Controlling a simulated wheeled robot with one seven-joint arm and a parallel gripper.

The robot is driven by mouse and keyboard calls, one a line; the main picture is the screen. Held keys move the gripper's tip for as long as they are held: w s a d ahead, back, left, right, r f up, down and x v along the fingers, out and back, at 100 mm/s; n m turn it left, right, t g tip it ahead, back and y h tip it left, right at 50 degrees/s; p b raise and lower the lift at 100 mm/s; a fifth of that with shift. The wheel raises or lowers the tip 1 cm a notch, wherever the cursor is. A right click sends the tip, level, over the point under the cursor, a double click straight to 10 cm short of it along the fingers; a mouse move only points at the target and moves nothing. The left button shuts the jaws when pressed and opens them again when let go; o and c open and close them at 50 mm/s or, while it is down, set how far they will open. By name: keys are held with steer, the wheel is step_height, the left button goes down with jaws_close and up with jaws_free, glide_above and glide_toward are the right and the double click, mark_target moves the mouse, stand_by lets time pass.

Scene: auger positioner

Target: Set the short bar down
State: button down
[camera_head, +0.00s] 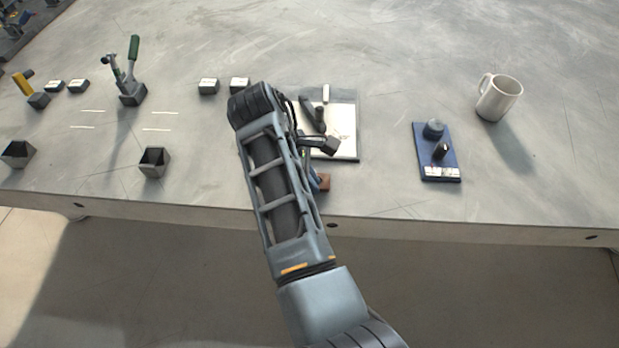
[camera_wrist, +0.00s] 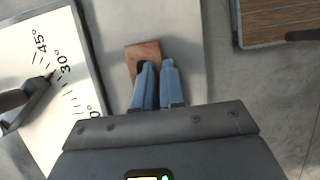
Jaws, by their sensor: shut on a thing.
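My gripper (camera_wrist: 157,66) is shut, its two blue fingers close together, over the table near the front edge. A small red-brown piece (camera_wrist: 143,52) shows at and beyond the fingertips; it also shows in the head view (camera_head: 325,182), partly behind my arm. I take it for the short bar, though the fingers cover the grip and I cannot tell whether it touches the table. A white plate with angle marks (camera_head: 345,140) lies just behind the gripper in the head view and at the left in the wrist view (camera_wrist: 75,92). A dark pointer (camera_wrist: 12,98) lies over it.
A blue board (camera_head: 428,160) with dark posts and a white mug (camera_head: 498,100) stand to the right. Open grey boxes (camera_head: 153,163), small blocks (camera_head: 209,86) and a green-handled tool (camera_head: 133,50) stand left. Bare table lies between plate and board.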

steer(key=c, duration=1.2)
jaws_free()
steer(key=p+v, duration=0.3)
steer(key=v, duration=0.9)
steer(key=shift+w+r, duration=0.1)
